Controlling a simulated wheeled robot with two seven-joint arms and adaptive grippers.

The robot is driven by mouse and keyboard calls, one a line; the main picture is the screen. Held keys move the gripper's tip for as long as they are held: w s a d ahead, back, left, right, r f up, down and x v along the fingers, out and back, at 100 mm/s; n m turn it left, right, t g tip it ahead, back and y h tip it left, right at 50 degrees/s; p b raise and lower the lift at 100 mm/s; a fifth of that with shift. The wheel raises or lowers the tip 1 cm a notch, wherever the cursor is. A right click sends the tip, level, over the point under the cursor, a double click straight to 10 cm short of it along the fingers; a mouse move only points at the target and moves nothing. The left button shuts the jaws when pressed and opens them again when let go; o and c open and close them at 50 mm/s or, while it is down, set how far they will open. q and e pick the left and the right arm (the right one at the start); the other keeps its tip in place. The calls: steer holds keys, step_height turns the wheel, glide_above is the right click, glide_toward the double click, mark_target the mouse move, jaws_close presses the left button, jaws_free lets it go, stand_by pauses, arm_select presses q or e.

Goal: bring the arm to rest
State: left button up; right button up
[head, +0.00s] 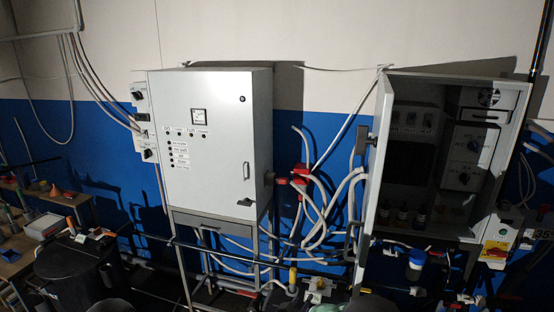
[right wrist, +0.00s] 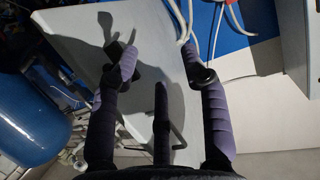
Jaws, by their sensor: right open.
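My right gripper (right wrist: 160,65) shows in the right wrist view with its dark purple-grey fingers spread wide and nothing between them. A pale grey panel (right wrist: 72,35), which looks like a cabinet door, lies behind the fingers and carries dark shadows. I cannot tell how far the fingers are from it. In the head view I cannot make out the right gripper clearly. My left gripper is not in view.
A shut grey cabinet (head: 222,125) stands at the wall. Right of it is an open cabinet (head: 455,82) with its door (head: 373,200) swung out. Pale hoses (head: 318,205) hang between them. A black barrel (head: 75,265) stands at lower left. A blue tank (right wrist: 30,105) is left in the wrist view.

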steer(key=s+d+f+n+g+y, duration=0.1)
steer(key=s+d+f+g+y, duration=0.1)
steer(key=s+f, duration=0.35)
steer(key=s+d+f+g+y, duration=0.1)
steer(key=s+f+g+y, duration=0.1)
steer(key=f, duration=0.6)
steer(key=s+d+f+n+g+y, duration=0.1)
steer(key=s+d+f+y, duration=0.1)
steer(key=s+f, duration=0.3)
steer(key=s+a+f+g+y, duration=0.1)
steer(key=s+f+g, duration=0.2)
steer(key=s, duration=0.5)
steer(key=s+f+g+y, duration=0.2)
steer(key=s+f+g, duration=0.1)
steer(key=s, duration=0.5)
steer(key=s+a+f+g+y, duration=0.1)
steer(key=s+f+g, duration=0.2)
steer(key=s, duration=0.5)
step_height(320, 180, down, 26)
steer(key=w+a+t+b, duration=0.1)
steer(key=w+b, duration=0.1)
steer(key=b, duration=2.7)
steer(key=shift+w+a+f, duration=0.15)
steer(key=shift+f, duration=0.05)
